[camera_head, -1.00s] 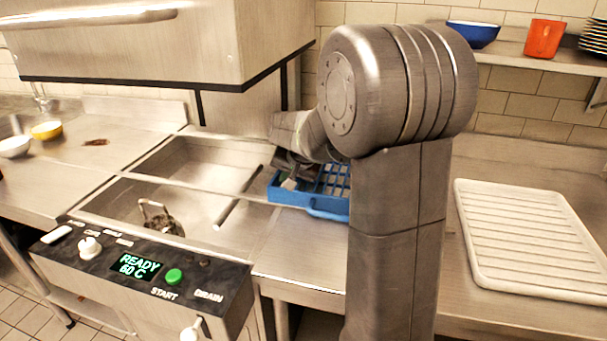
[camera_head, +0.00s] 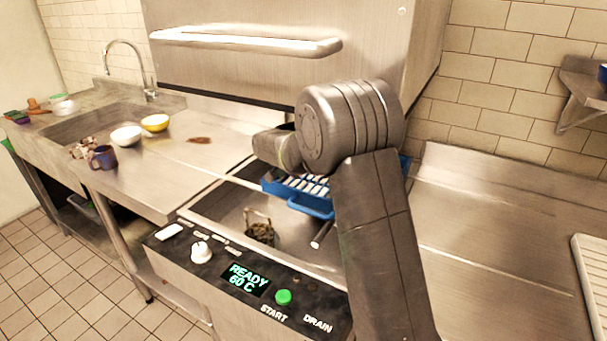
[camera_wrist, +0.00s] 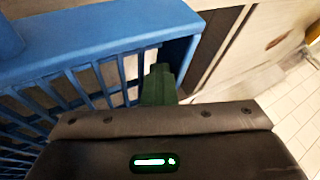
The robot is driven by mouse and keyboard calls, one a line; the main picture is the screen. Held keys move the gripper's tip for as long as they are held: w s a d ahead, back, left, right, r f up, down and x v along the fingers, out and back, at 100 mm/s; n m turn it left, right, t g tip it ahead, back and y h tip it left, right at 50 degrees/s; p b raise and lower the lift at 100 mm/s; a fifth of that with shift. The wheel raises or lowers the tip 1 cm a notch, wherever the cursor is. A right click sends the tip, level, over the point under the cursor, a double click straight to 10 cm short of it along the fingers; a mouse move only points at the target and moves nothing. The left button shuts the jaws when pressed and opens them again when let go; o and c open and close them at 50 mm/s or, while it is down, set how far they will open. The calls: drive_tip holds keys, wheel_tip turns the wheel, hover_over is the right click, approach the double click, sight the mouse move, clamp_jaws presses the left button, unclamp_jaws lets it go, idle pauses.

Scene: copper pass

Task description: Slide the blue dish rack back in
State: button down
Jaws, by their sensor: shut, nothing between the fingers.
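The blue dish rack (camera_head: 310,207) sits over the back of the steel wash basin (camera_head: 235,215), under the raised hood. My arm hides its middle, and a bit of blue shows to the right of the arm. In the wrist view the blue rack (camera_wrist: 70,62) fills the left side, with its slatted grid and thick rim. My gripper (camera_wrist: 158,80) is shut and empty, its dark green fingers low against the grid beside the rim near a corner. I cannot tell whether they touch it. The gripper is hidden behind my arm in the head view.
The control panel (camera_head: 235,275) with READY 60 C stands in front of the basin. A wire-handled strainer (camera_head: 260,232) sits in the basin. The right counter (camera_head: 480,235) is mostly clear.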

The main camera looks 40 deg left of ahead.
drive_tip(key=s+a, duration=0.1)
drive_tip(key=a, duration=0.6)
drive_tip(key=shift+s+p, duration=0.35)
drive_tip(key=shift+p, duration=0.1)
drive_tip(key=shift+r, duration=0.15)
drive_tip(key=b+v, duration=0.1)
drive_tip(key=v, duration=0.6)
drive_tip(key=shift+d, duration=0.1)
drive_tip(key=d+x, duration=0.1)
drive_tip(key=x, duration=0.5)
drive_tip(key=shift+w+f+p, duration=0.3)
drive_tip(key=shift+f, duration=0.25)
drive_tip(key=shift+a, duration=0.15)
